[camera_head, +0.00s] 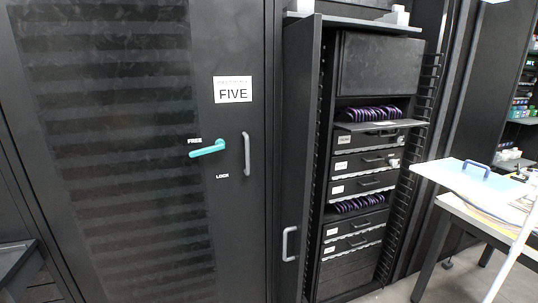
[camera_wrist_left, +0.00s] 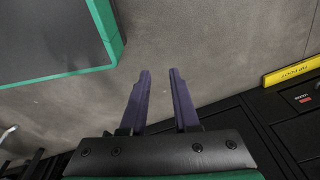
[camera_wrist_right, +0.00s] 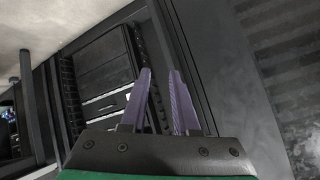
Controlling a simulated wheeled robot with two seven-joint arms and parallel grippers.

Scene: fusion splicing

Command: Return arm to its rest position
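My left gripper (camera_wrist_left: 160,98) shows in the left wrist view. Its two purple fingers stand apart with nothing between them, over a bare grey floor. My right gripper (camera_wrist_right: 162,100) shows in the right wrist view. Its fingers are also apart and empty, with the dark rack behind them. Neither gripper nor arm shows in the head view. A closed black cabinet door (camera_head: 110,230) fills the left of the head view. It carries a teal handle (camera_head: 207,149) between the FREE and LOCK labels and a sign reading FIVE (camera_head: 232,90).
An open equipment rack (camera_head: 360,162) with several drawers and purple cable bundles stands right of the door; its own door (camera_head: 300,200) is swung open. A table (camera_head: 480,215) with a blue-handled white panel (camera_head: 470,180) is at right. A yellow label (camera_wrist_left: 292,71) shows in the left wrist view.

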